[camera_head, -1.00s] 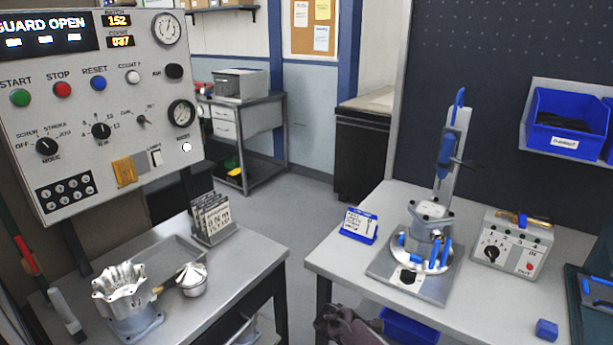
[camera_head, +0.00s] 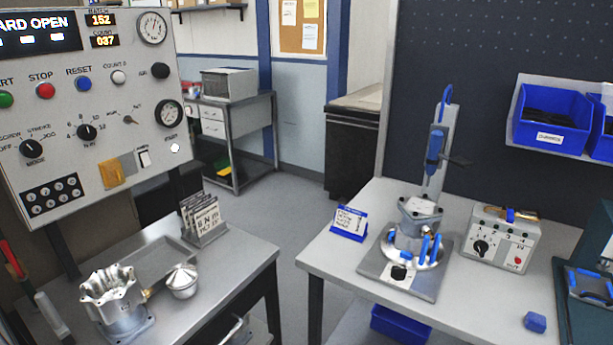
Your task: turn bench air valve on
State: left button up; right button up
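No part is clearly labelled as the bench air valve. A black knob (camera_head: 160,70), its small label hard to read, is at the right edge of the control panel (camera_head: 60,110). On the right bench (camera_head: 340,255), a grey box (camera_head: 500,240) carries a black selector knob (camera_head: 480,248), numbers and a red button. A small brass-coloured part with some blue (camera_head: 522,215) lies along the box's top; I cannot tell its exact shape or setting. Neither gripper shows in the head view.
A lever press fixture (camera_head: 415,240) stands left of the box. The left bench holds a machined housing (camera_head: 113,305). Floor shows between the benches.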

aim_at(511, 212)
jog(key=k+l+z, duration=0.1)
jog(key=z, duration=1.05)
